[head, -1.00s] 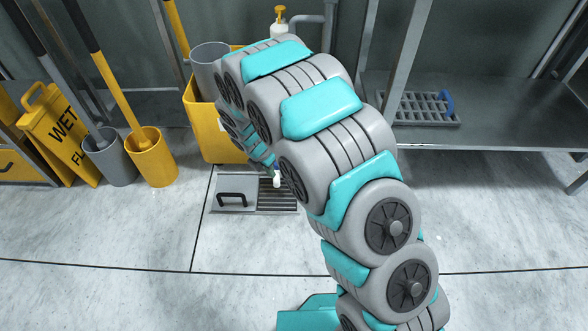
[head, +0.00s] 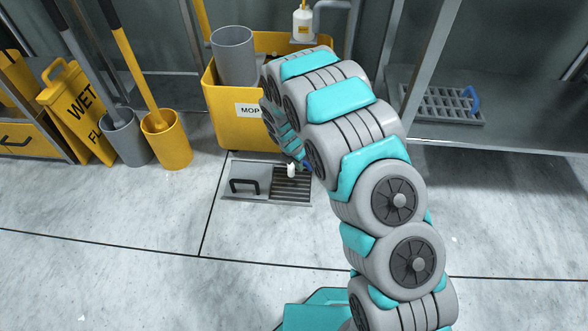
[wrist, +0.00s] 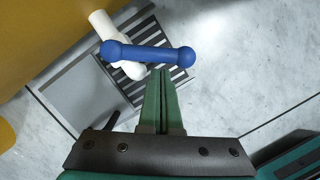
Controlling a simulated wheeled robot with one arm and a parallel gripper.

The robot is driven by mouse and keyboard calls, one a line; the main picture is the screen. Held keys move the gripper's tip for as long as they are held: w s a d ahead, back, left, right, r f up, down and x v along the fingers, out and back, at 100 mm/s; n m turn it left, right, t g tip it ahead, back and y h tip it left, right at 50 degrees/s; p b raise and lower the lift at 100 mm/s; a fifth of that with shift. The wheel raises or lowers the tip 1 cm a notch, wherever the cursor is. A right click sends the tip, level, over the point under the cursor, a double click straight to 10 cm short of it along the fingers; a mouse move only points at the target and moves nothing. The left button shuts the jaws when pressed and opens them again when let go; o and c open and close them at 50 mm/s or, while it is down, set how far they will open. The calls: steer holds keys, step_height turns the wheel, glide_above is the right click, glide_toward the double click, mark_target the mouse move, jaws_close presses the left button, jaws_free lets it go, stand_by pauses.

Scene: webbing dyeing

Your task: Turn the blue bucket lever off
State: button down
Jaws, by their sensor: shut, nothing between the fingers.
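The blue lever (wrist: 150,54) is a bar with rounded ends, seen in the wrist view lying across a white spout (wrist: 105,25). My gripper (wrist: 163,74) is shut and empty. Its green fingertips point at the lever's right half, just below it in the picture. I cannot tell whether they touch it. In the head view my arm hides the gripper and most of the lever; the white spout end (head: 291,171) shows above the floor drain. The yellow mop bucket (head: 228,120) stands behind it.
A floor drain (head: 250,193) with a black-handled cover lies below the spout. A grey pail (head: 234,55) sits in the mop bucket. Left are a yellow pail (head: 168,145), a grey pail and a wet floor sign (head: 75,110). A metal shelf is at right. The front floor is clear.

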steer(key=shift+w+d+r+p, duration=0.15)
steer(key=shift+r+p, duration=0.1)
steer(key=shift+p, duration=0.55)
steer(key=shift+w+d+n+p, duration=0.1)
steer(key=shift+d+n+p, duration=0.2)
steer(key=shift+n+p, duration=0.9)
steer(key=shift+d+p, duration=0.1)
steer(key=shift+p, duration=0.55)
steer(key=n+p, duration=0.1)
steer(key=p, duration=0.3)
steer(key=shift+w+d+r+y, duration=0.25)
steer(key=shift+d+y, duration=0.1)
steer(key=shift+y, duration=0.05)
steer(key=p, duration=0.1)
steer(key=n+p, duration=0.1)
steer(key=p, duration=0.1)
steer(key=shift+w+d+t, duration=0.25)
steer(key=shift+t, duration=0.05)
steer(key=p, duration=0.1)
steer(key=w+p, duration=0.1)
steer(key=p, duration=0.1)
steer(key=shift+d+f, duration=0.15)
steer(key=shift+d, duration=0.1)
steer(key=shift+w+d+f+p, duration=0.15)
steer(key=shift+d+f+p, duration=0.1)
steer(key=shift+p, duration=0.4)
steer(key=shift+w, duration=0.1)
steer(key=shift+f, duration=0.1)
